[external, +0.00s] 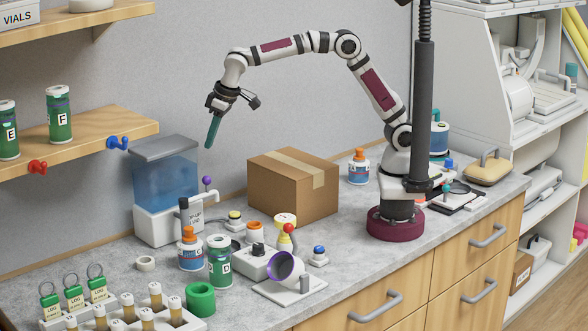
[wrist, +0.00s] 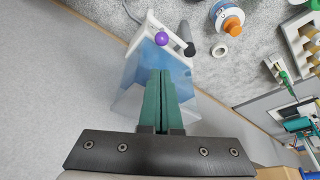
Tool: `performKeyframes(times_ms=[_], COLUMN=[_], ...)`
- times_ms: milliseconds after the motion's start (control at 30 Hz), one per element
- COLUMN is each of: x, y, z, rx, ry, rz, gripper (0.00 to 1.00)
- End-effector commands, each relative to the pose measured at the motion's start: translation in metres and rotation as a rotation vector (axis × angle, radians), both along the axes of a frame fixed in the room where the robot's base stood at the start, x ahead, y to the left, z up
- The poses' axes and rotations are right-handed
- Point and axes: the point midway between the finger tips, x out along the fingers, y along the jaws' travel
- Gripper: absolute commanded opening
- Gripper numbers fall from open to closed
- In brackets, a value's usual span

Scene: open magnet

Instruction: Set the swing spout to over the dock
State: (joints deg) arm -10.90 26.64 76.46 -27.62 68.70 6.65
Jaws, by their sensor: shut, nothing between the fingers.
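A water tank (external: 165,185) with blue water and a white base stands by the back wall. A white spout arm (external: 207,195) with a purple knob (external: 207,181) sticks out from its right side. In the wrist view, the white spout (wrist: 172,30) and purple knob (wrist: 161,39) are beyond the fingertips, beside the tank (wrist: 160,75). My gripper (external: 211,145) is shut and empty, pointing down in the air above the tank's right side, apart from the knob. Its green fingers also show in the wrist view (wrist: 161,72). I cannot tell which part is the dock.
A cardboard box (external: 293,186) stands right of the tank. Bottles, a purple-mouthed cup (external: 286,268), a green ring (external: 200,299) and small buttons crowd the counter in front. A wooden shelf (external: 85,142) with green cans and hooks is at the left.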

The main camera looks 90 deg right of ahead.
Motion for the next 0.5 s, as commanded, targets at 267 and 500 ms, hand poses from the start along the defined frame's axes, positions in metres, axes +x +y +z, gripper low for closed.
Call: performKeyframes(times_ms=[267, 500], x=[0.002, 0.01], y=[0.001, -0.002], z=[0.0, -0.027], rx=[-0.001, -0.002], ry=[-0.003, 0.0], rz=[0.001, -0.001], gripper=[0.0, 0.0])
